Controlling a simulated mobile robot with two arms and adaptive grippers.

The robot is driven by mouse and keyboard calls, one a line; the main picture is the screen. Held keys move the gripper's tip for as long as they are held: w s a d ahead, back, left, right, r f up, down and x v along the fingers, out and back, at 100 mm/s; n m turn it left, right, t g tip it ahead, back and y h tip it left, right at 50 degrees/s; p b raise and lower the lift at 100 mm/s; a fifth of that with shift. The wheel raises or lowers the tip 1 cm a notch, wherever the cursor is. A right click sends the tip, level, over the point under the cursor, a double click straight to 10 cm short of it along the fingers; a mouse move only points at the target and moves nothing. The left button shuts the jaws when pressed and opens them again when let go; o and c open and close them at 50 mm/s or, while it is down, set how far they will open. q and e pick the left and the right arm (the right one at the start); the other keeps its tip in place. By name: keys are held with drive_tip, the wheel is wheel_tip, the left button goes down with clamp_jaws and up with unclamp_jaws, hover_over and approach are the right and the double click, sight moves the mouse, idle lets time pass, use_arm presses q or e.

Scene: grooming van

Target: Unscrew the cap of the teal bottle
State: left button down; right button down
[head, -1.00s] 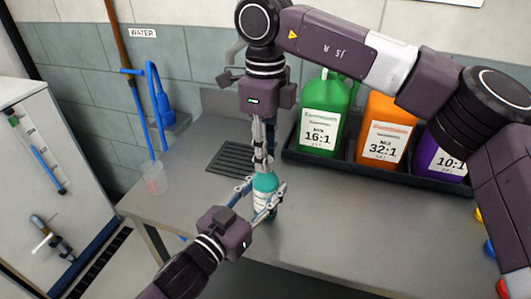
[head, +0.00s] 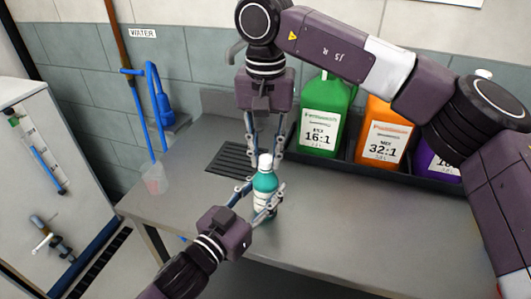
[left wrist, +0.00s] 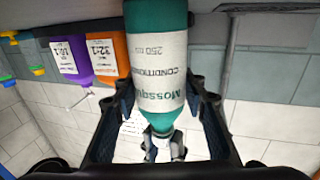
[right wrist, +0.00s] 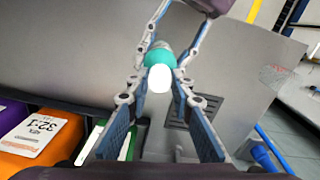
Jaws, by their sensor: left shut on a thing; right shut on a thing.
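The teal bottle (head: 264,182) stands upright near the front of the grey table, with a white label and a white cap (head: 265,161) on top. My left gripper (head: 262,203) is shut around its body; its pads flank the label in the left wrist view (left wrist: 160,105). My right gripper (head: 265,150) points down from above. I cannot tell whether the cap is loose.
Green (head: 324,115) and orange (head: 385,130) jugs and a purple one stand in a black tray behind, to the right. A drain grate (head: 232,160) lies left of the bottle. A clear cup (head: 155,180) sits at the table's left edge. The table right of the bottle is clear.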

sight(266, 158)
drive_tip(key=n, duration=0.2)
drive_tip(key=shift+n, duration=0.3)
drive_tip(key=shift+w+r, duration=0.1)
drive_tip(key=shift+r, duration=0.1)
idle(0.3)
drive_tip(key=shift+r, duration=0.95)
drive_tip(key=shift+r, duration=2)
use_arm(q)
drive_tip(key=c, duration=1.1)
unclamp_jaws()
drive_tip(key=shift+c, duration=0.2)
drive_tip(key=shift+s, duration=0.1)
